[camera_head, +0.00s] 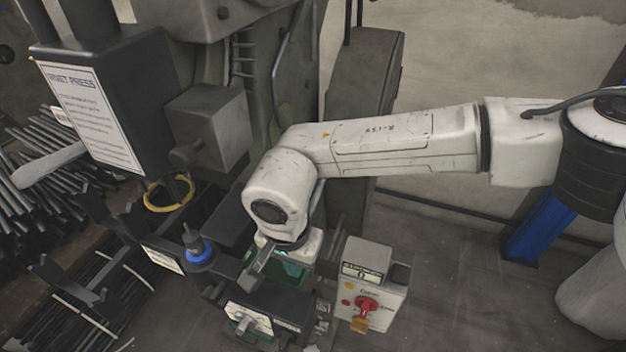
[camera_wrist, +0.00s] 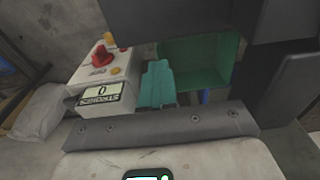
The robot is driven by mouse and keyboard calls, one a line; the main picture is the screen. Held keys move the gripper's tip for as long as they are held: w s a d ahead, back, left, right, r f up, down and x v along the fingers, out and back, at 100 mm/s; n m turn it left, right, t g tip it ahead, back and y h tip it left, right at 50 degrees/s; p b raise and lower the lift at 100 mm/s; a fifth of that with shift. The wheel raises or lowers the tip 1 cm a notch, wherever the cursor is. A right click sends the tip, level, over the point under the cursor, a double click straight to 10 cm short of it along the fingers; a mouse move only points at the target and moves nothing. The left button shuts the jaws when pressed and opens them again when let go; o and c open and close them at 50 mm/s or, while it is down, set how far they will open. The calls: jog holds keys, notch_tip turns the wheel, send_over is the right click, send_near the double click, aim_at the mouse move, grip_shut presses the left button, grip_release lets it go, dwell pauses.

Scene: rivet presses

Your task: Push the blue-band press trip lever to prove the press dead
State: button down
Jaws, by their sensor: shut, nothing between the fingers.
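The blue band (camera_head: 199,250) circles a dark post on the rivet press (camera_head: 105,95) at the left in the head view. I cannot make out which part is the trip lever; my wrist and the dark press parts cover that area. My gripper (camera_head: 288,270) points down beside the press front, right of the blue band, mostly hidden under my wrist. In the wrist view its teal fingers (camera_wrist: 157,85) are together with nothing between them. A green open recess (camera_wrist: 195,60) lies just beyond them. Contact with the press cannot be told.
A control box (camera_head: 366,280) with a red switch (camera_head: 367,304), an orange piece hanging below it and a stroke counter (camera_wrist: 100,92) reading 0 stands right of my gripper. A silver knob (camera_head: 243,322) sits at the front. Metal rods (camera_head: 45,190) fill racks at left.

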jog(key=shift+w+d, duration=0.3)
jog(key=shift+w, duration=0.05)
jog(key=s+r+p, duration=0.1)
jog(key=s+a+r+p, duration=0.1)
jog(key=r, duration=0.1)
jog(key=s+r+p, duration=0.1)
jog(key=r, duration=0.1)
jog(key=shift+s+a, duration=0.1)
jog(key=shift+a, duration=0.05)
jog(key=shift+s+a, duration=0.1)
jog(key=shift+a, duration=0.05)
dwell(0.5)
